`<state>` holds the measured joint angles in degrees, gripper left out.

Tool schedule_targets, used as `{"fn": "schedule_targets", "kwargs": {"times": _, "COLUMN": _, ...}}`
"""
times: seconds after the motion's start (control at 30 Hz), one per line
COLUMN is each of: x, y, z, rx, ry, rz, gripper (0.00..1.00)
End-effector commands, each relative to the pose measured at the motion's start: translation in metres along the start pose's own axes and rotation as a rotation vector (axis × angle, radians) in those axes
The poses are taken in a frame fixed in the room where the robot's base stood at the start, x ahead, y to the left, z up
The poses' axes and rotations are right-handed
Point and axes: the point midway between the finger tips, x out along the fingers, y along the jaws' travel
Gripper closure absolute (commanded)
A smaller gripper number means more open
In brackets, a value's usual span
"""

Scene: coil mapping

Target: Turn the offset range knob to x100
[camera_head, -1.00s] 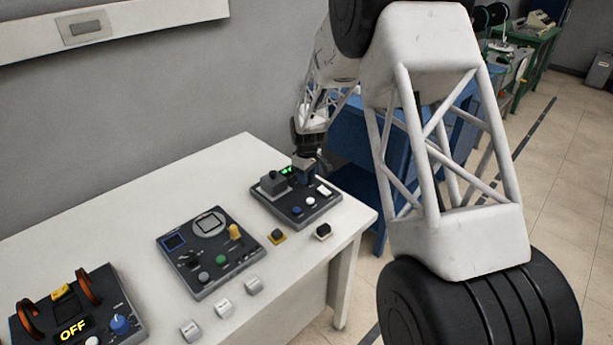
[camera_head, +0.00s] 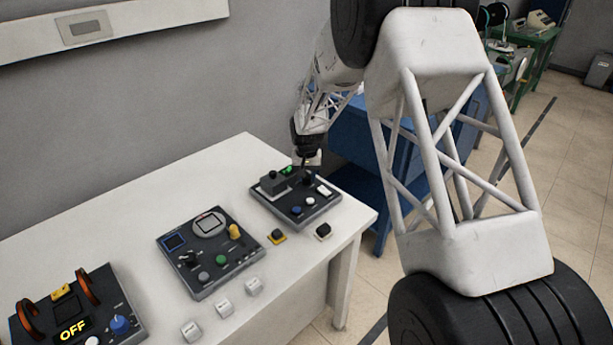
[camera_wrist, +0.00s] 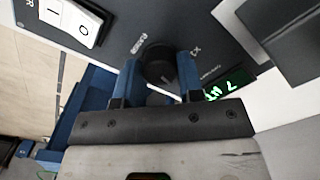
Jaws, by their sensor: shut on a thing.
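The black round offset range knob (camera_wrist: 159,62) is in the wrist view, on the dark grey control panel (camera_wrist: 225,42). My gripper (camera_wrist: 158,70) has its two blue fingers on either side of the knob, shut on it. Small white marks are printed near the knob, one reading like "x1" at its right; a pointer mark on the knob is not clear. In the head view, my gripper (camera_head: 307,172) is over the back right part of the same panel (camera_head: 275,208), and the knob is too small to read there.
A green display (camera_wrist: 226,86) and a white rocker switch (camera_wrist: 72,18) flank the knob. A raised dark block (camera_head: 272,182) stands left of my gripper. Another panel (camera_head: 222,282) lies farther left on the white table (camera_head: 150,195). Blue furniture (camera_head: 355,150) stands behind.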

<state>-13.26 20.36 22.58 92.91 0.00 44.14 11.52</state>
Motion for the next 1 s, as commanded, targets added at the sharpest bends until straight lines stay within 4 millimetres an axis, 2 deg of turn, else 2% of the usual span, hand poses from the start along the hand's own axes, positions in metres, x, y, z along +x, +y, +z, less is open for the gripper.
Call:
{"fn": "schedule_targets", "kwargs": {"times": 0.5, "x": 0.0003, "y": 0.0, "z": 0.0007, "rx": 0.439, "ry": -0.001, "rz": 0.0, "gripper": 0.89}}
{"fn": "schedule_targets", "kwargs": {"times": 0.7, "x": -0.0001, "y": 0.0, "z": 0.0005, "rx": 0.53, "ry": -0.001, "rz": 0.0, "gripper": 0.89}}
{"fn": "schedule_targets", "kwargs": {"times": 1.0, "x": -0.0001, "y": -0.0001, "z": 0.0004, "rx": 0.57, "ry": -0.001, "rz": 0.0, "gripper": 0.89}}
